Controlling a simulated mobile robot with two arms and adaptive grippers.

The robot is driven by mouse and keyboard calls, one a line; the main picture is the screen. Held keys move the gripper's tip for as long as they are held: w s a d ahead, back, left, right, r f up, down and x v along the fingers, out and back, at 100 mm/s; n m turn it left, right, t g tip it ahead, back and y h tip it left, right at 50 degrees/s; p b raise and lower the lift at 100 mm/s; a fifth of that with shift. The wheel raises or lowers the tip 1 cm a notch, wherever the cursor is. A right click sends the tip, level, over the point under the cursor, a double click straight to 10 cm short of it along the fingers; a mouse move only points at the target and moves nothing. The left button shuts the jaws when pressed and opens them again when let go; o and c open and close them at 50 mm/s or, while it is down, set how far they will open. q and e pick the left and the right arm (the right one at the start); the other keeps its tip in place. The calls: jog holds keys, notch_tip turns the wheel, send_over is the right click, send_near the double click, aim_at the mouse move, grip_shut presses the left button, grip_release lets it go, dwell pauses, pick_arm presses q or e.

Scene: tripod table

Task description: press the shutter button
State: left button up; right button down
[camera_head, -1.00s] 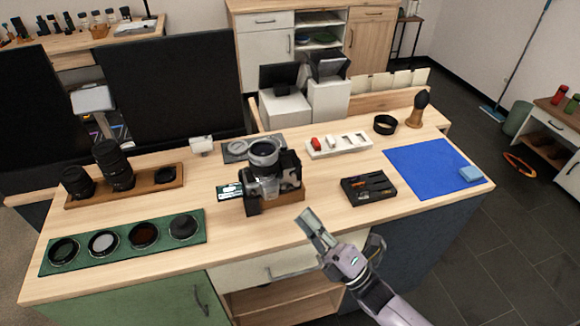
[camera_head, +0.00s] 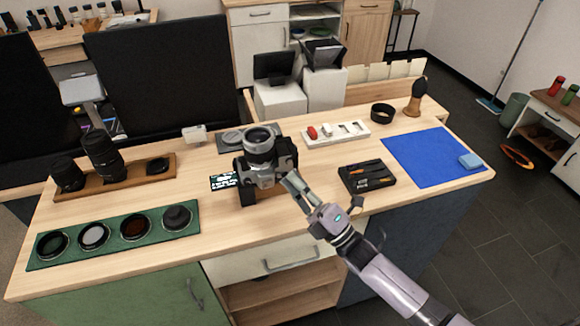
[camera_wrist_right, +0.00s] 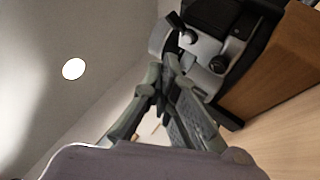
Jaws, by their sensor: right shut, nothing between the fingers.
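The camera (camera_head: 263,158) is silver and black and stands with its lens upward on a wooden block on the table. It also shows in the right wrist view (camera_wrist_right: 205,48), with dark knobs or buttons on its silver top plate; I cannot tell which is the shutter button. My right gripper (camera_head: 290,178) is shut and empty. Its fingertips are at the camera's near right side; in the right wrist view the fingertips (camera_wrist_right: 168,62) are close to the silver top plate. I cannot tell whether they touch it. My left gripper is not in view.
A small lit screen (camera_head: 223,182) lies left of the camera. A black tool tray (camera_head: 366,178) and a blue mat (camera_head: 430,157) lie to the right. A green filter tray (camera_head: 112,235) and a wooden lens tray (camera_head: 125,178) are on the left. The front middle of the table is clear.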

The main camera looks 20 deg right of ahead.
jog(key=shift+w, duration=0.6)
jog(key=shift+w, duration=0.1)
dwell(1.0)
jog(key=shift+w+b, duration=0.35)
jog(key=shift+b, duration=0.05)
jog(key=shift+w, duration=0.25)
dwell(0.4)
jog(key=shift+r, duration=0.1)
jog(key=shift+s, duration=0.75)
